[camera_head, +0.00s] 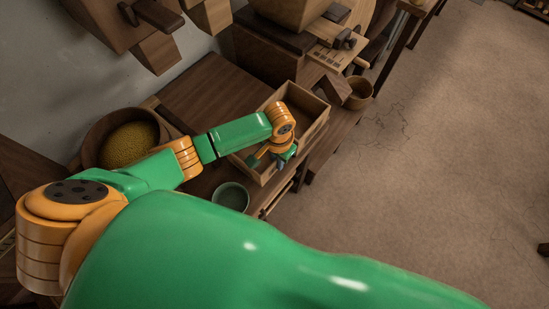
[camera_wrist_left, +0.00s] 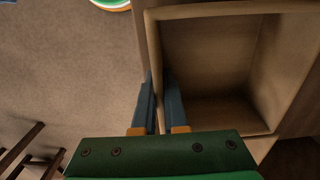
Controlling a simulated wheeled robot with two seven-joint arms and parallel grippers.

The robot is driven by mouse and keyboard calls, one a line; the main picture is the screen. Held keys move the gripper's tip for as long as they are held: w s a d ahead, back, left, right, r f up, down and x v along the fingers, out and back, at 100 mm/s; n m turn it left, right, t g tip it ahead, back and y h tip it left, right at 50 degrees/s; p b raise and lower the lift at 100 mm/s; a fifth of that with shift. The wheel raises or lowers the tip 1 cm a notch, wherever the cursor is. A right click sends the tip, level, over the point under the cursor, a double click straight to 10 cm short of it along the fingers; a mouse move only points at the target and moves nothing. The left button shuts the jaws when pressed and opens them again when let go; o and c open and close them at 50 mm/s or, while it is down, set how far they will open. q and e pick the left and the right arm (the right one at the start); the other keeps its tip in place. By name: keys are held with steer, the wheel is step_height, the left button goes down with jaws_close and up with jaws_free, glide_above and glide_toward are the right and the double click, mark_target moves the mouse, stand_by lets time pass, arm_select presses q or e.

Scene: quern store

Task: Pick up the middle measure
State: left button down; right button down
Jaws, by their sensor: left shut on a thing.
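My left gripper (camera_head: 282,161) reaches over an open wooden box (camera_head: 307,102) on the bench. In the left wrist view the two blue fingers (camera_wrist_left: 159,85) straddle one side wall of the box (camera_wrist_left: 210,12) and are shut on it. The visible part of the box's inside looks empty. No object is labelled as the middle measure, so I cannot tell which it is. A small green bowl (camera_head: 231,196) stands near the box, apart from the gripper. My right gripper is not in view.
A large round wooden bowl (camera_head: 93,142) holds yellow grain (camera_head: 129,146) at the left. A wooden cup (camera_head: 358,94) stands beyond the box, beside heavy wooden machinery (camera_head: 272,45). The floor (camera_head: 440,170) at the right is open. My own green arm covers the front.

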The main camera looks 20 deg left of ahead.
arm_select(q)
steer(key=s+d+r+p, duration=0.3)
steer(key=s+d+r, duration=0.3)
steer(key=s+r, duration=0.6)
steer(key=w+a+r+n, duration=0.2)
steer(key=a+r, duration=0.3)
steer(key=r, duration=0.3)
steer(key=w+a+r+n, duration=0.2)
steer(key=w+a+r, duration=0.3)
steer(key=r, duration=0.3)
steer(key=shift+w+a, duration=0.15)
steer(key=shift+a, duration=0.65)
steer(key=shift+w+f, duration=0.1)
